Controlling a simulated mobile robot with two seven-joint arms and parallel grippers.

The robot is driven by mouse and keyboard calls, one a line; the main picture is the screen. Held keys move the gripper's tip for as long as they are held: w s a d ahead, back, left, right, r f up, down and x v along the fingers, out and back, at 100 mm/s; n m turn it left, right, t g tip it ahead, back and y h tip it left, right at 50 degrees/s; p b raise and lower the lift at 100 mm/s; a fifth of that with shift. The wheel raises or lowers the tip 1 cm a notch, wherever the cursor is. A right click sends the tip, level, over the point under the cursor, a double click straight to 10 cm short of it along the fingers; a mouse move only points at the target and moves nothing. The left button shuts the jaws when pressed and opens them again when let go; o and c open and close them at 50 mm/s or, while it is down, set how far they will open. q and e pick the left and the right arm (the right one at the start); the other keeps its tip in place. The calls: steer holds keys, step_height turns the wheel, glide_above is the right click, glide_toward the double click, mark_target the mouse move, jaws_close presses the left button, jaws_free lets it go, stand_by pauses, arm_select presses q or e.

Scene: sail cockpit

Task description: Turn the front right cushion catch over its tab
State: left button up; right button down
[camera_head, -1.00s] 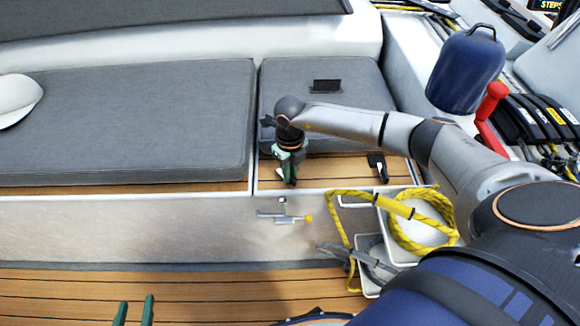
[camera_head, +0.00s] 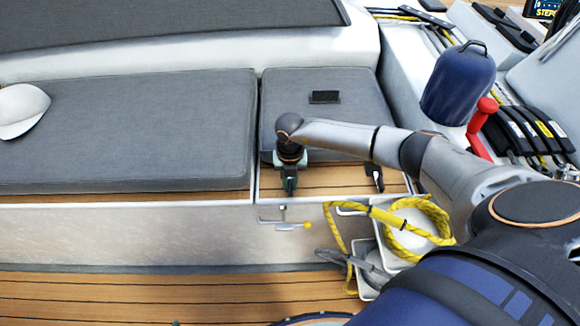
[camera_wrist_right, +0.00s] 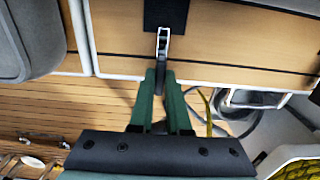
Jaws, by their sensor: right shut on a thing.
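My right gripper (camera_head: 289,188) points down at the front edge of the wooden seat, below the small grey cushion (camera_head: 335,105). In the right wrist view its green fingers (camera_wrist_right: 160,82) are shut on the end of a slim silver and black catch (camera_wrist_right: 162,45). The catch lies lengthwise in line with a black tab (camera_wrist_right: 165,12) on the wood. In the head view my gripper hides this catch. A second black catch or tab (camera_head: 374,177) stands to the right on the same wooden strip, apart from the gripper.
A yellow rope (camera_head: 385,215) and white bins (camera_head: 368,280) are right of the gripper, below the seat edge. A blue fender (camera_head: 458,85) and red handle (camera_head: 482,125) stand at right.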

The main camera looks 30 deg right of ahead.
mark_target(290, 185)
stand_by(0.4)
steer(key=c, duration=0.9)
jaws_free()
steer(key=shift+r, duration=0.1)
step_height(290, 185, up, 12)
steer(key=shift+r+p, duration=0.2)
steer(key=shift+p, duration=0.95)
steer(key=shift+a, duration=0.1)
